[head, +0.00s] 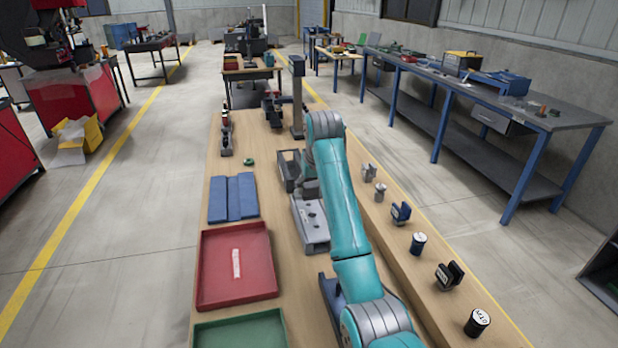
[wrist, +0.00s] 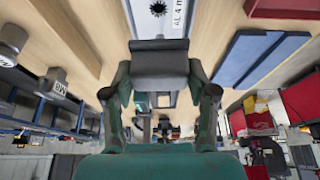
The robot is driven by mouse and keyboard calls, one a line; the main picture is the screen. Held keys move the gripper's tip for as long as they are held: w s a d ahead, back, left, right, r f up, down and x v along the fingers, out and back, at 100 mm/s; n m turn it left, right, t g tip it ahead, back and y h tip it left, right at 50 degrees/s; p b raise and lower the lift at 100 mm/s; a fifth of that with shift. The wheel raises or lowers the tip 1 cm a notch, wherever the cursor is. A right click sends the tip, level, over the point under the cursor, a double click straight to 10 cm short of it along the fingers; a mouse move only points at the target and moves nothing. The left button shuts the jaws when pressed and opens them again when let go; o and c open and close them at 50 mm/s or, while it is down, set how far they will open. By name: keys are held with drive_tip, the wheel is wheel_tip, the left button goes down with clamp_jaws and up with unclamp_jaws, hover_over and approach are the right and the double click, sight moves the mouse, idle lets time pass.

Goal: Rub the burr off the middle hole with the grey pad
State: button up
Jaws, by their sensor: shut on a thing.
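My gripper (wrist: 160,84) is shut on a dark grey block-shaped pad (wrist: 160,58), which spans between its two fingers in the wrist view. A light grey metal plate (head: 313,236) lies on the wooden bench in the head view, just below my gripper. In the wrist view the plate (wrist: 177,28) shows one dark hole with a ragged, star-like edge (wrist: 158,9) and printed letters beside it. The pad hides the rest of the plate there. Whether the pad touches the plate, I cannot tell. My arm covers part of the plate in the head view.
Left of the plate are a blue folded mat (head: 233,198), a red tray (head: 205,270) with a white strip, and a green tray (head: 240,332). A dark open box (head: 287,172) stands behind the plate. Several small labelled pieces, including a black cylinder (head: 417,244), line the right ledge.

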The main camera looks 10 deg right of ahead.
sight(314, 193)
drive_tip(key=shift+s, duration=0.1)
idle(0.3)
drive_tip(key=shift+s, duration=0.2)
drive_tip(key=shift+f, duration=1.9)
